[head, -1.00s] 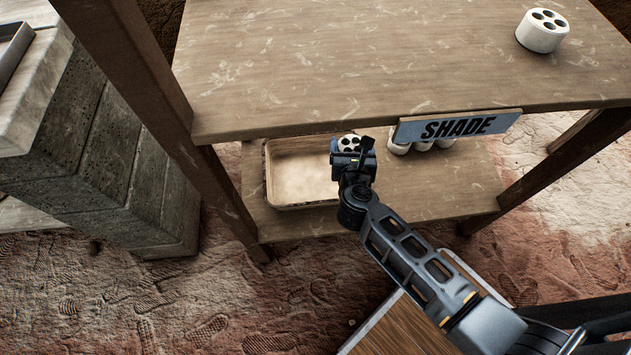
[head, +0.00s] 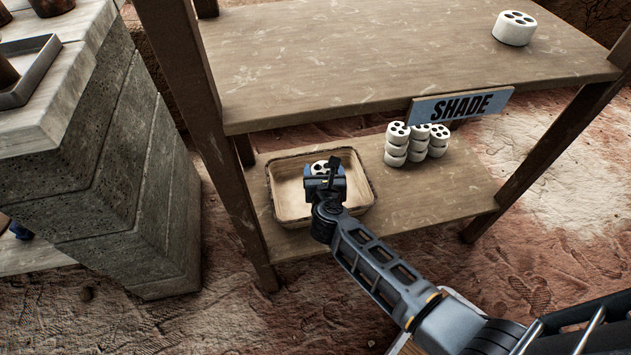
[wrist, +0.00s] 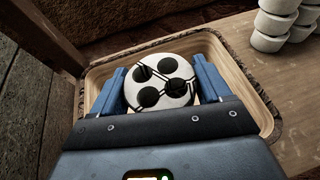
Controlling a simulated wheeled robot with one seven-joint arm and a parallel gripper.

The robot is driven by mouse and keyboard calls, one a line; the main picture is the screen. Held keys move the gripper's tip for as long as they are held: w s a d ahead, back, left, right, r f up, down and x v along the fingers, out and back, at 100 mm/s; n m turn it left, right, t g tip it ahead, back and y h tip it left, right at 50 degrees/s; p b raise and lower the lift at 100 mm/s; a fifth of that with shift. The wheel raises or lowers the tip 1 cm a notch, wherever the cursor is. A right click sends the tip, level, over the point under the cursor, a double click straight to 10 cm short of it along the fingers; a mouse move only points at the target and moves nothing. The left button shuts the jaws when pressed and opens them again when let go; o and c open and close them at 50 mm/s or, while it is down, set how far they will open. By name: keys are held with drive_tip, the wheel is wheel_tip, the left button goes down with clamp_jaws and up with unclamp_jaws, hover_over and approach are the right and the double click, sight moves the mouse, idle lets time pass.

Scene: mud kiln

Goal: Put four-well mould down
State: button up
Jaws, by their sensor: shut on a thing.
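The four-well mould is a round white puck with dark round wells. In the wrist view my gripper (wrist: 160,88) is shut on the four-well mould (wrist: 161,69), a blue finger on each side of it. In the head view the mould (head: 319,167) shows just beyond my gripper (head: 325,172), over the shallow tray (head: 364,187) on the lower shelf. The tray also shows around the mould in the wrist view (wrist: 238,70). I cannot tell whether the mould touches the tray floor. My gripper hides part of the tray.
Stacks of similar white moulds (head: 396,145) stand on the lower shelf (head: 440,200), right of the tray. A wooden post (head: 205,130) is close left. The shelf's right part is clear.

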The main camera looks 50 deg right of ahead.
sight(316, 164)
drive_tip(key=w+d+f+b, duration=0.1)
drive_tip(key=w+d+f, duration=0.1)
drive_tip(key=w, duration=0.1)
drive_tip(key=w+d+f+b, duration=0.1)
drive_tip(key=w, duration=0.1)
drive_tip(key=shift+w+f+b, duration=0.1)
drive_tip(key=shift+f+b, duration=1.65)
drive_tip(key=shift+f, duration=0.5)
drive_tip(key=shift+f+b, duration=0.4)
drive_tip(key=shift+f, duration=0.1)
drive_tip(key=shift+f, duration=0.15)
drive_tip(key=o, duration=1.2)
drive_tip(key=shift+c, duration=0.2)
